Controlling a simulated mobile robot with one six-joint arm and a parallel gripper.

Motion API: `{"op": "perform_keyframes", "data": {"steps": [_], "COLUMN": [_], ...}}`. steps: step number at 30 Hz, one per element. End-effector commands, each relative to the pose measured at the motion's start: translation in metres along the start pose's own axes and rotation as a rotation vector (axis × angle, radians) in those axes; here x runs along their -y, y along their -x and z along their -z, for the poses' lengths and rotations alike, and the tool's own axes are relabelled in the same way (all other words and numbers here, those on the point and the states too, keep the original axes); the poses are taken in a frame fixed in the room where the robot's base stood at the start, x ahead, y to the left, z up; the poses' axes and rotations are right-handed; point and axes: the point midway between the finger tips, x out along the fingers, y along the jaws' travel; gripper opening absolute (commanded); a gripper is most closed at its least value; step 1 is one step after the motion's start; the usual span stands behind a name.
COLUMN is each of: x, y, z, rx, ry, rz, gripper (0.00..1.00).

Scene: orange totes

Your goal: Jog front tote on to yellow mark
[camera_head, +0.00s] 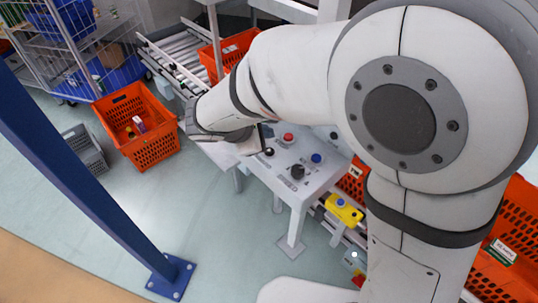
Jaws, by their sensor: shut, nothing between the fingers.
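My gripper (256,142) is at the end of the white arm, shut and empty, above the left part of a grey control panel (261,172); its fingertips are largely hidden by the wrist. The panel carries a red button (288,137), a blue button (316,158), a black knob (297,171) and a small black-topped control (268,152) close to the gripper. I cannot tell whether the gripper touches it. Orange totes show on the conveyor behind the panel (354,184) and at the right edge (505,240), both partly hidden by my arm. I cannot make out a yellow mark.
An orange tote (150,151) with a few items stands at left beside a grey crate (84,148). Another orange tote (231,50) sits by a roller conveyor (178,55). A yellow box (343,209) has a blue button. A blue post (95,180) crosses the left; floor between is clear.

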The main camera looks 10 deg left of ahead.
Motion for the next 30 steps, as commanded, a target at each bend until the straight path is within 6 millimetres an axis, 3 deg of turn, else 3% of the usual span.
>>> {"op": "perform_keyframes", "data": {"steps": [3, 7, 30], "x": [0.011, 0.016, 0.016], "y": [-0.016, -0.022, -0.023], "z": [0.011, 0.015, 0.015], "rx": [0.0, 0.0, 0.001], "ry": [-0.001, -0.002, -0.002], "rz": [0.001, 0.001, 0.001], "gripper": [0.0, 0.0, 0.0]}}
